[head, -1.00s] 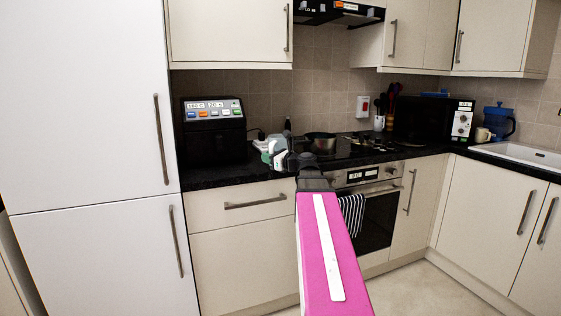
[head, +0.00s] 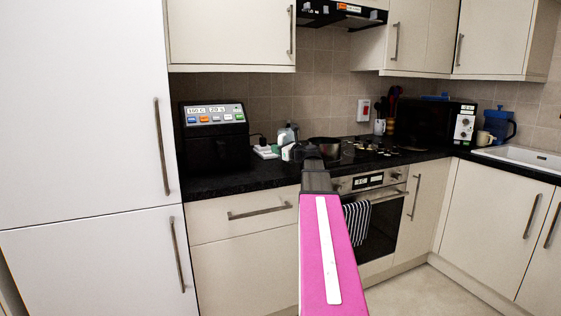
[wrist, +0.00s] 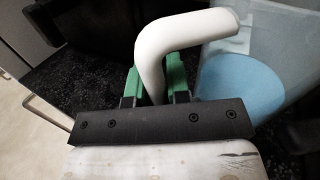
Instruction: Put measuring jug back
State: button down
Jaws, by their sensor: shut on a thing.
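The measuring jug is a pale, see-through vessel with a white handle. In the wrist view its bluish body (wrist: 283,40) fills the right side, with a blue round area at its lower part. My gripper (wrist: 155,88) has green fingers closed on either side of the white handle. In the head view the jug (head: 287,134) shows small above the worktop's left part, just beyond my gripper (head: 289,152). My arm hides part of this area. I cannot tell whether the jug touches the worktop.
A black appliance with coloured buttons (head: 212,138) stands left on the black worktop (head: 225,182). A small white item (head: 265,151) lies beside it. A dark pan (head: 327,145) is on the hob to the right. A wall cupboard (head: 230,35) hangs above; a tall white cabinet (head: 75,100) stands left.

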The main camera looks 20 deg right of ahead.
jog(key=shift+w+d+f, duration=0.3)
jog(key=shift+f, duration=0.6)
jog(key=shift+w+d+f, duration=0.25)
jog(key=shift+d+f, duration=0.1)
jog(key=shift+f, duration=0.6)
jog(key=shift+w+d+f, duration=0.3)
jog(key=shift+f, duration=0.6)
jog(key=c, duration=1.1)
grip_release()
jog(key=shift+f, duration=0.15)
jog(key=shift+s+d, duration=0.1)
jog(key=shift+s, duration=0.25)
jog(key=v, duration=1.1)
jog(key=shift+s+d, duration=0.1)
jog(key=shift+s, duration=0.05)
